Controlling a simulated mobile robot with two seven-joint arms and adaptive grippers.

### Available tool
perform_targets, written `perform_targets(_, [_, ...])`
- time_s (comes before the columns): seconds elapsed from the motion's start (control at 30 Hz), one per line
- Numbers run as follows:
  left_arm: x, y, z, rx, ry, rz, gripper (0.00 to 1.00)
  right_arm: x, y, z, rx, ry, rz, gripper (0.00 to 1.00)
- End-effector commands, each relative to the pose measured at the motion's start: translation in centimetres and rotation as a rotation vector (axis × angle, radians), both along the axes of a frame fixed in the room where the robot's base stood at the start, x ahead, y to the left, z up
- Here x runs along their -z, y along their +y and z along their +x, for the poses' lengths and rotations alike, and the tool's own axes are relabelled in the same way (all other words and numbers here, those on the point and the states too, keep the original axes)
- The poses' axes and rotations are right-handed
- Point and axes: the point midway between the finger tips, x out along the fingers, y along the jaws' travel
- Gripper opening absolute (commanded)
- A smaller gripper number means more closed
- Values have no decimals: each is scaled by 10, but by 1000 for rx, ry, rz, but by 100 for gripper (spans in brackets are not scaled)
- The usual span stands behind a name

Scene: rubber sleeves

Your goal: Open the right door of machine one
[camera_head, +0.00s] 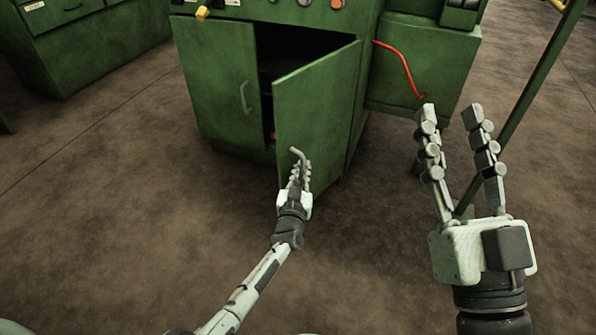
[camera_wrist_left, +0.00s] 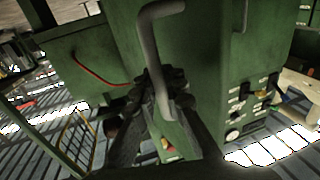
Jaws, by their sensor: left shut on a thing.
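The green machine's right door (camera_head: 315,112) stands partly open, swung outward, with a dark gap between it and the left door (camera_head: 218,78). The left door looks shut and has a grey bar handle (camera_head: 246,98). My left gripper (camera_head: 299,168) is shut on the right door's grey handle (camera_head: 297,153), low on the door. In the left wrist view the bent handle (camera_wrist_left: 147,50) runs down between the fingers of the gripper (camera_wrist_left: 158,95). My right gripper (camera_head: 452,112) is open and empty, right of the door, in front of the machine's side.
Inside the cabinet (camera_head: 285,45) it is dark, with a small red thing low down. A red cable (camera_head: 405,68) hangs on the green box at the right. A slanted green pole (camera_head: 528,95) stands behind my right gripper. The brown floor (camera_head: 120,210) at the left is clear.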

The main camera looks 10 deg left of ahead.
Motion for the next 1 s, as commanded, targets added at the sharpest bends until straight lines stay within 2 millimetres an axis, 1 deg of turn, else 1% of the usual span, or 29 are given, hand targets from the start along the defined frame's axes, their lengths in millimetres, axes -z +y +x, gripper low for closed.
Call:
perform_targets(0.03, [5,2,-2,0,5,4,0,0,0,0,0,-5,2,40])
perform_targets(0.3, [4,-4,1,14,7,3,0,-2,-1,-1,3,-22,8,40])
perform_targets(0.67, [4,-6,2,18,8,2,0,-1,-2,0,4,-22,8,40])
perform_targets(0.7, [4,-7,2,18,8,2,11,-1,-2,0,4,-22,8,40])
perform_targets(0.87, [2,-7,3,18,6,0,31,-2,-2,-1,4,-22,8,40])
perform_targets(1.0, [1,-7,3,18,4,1,32,-3,-2,-1,5,-25,8,40])
